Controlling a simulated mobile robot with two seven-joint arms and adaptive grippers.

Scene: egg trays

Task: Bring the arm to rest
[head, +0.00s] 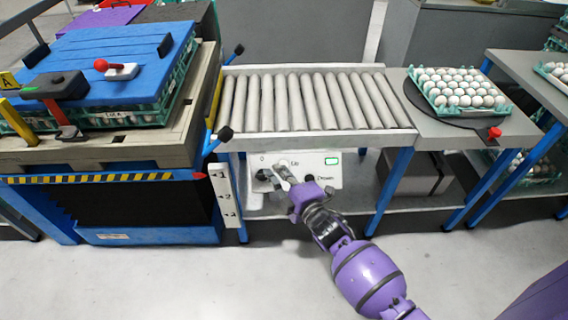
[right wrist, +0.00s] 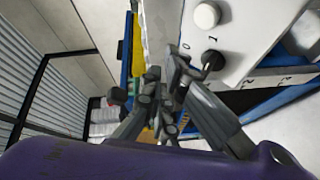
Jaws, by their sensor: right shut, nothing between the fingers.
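My right gripper (head: 283,174) shows in the head view in front of the white control panel (head: 318,163) under the roller conveyor. Its arm reaches in from the lower right. It also shows in the right wrist view (right wrist: 170,88), where its fingers are shut and empty, close to a black knob (right wrist: 213,60) on the panel. I cannot tell whether the fingertips touch the knob. A white round button (right wrist: 207,15) sits beside the knob. My left gripper is not in either view.
The roller conveyor (head: 305,101) runs above the panel. A blue-topped stack of egg trays (head: 110,58) stands on the lift at left. A green tray of eggs (head: 438,102) sits on a dark turntable (head: 412,95) at right. Blue table legs (head: 388,190) flank the panel. The floor in front is clear.

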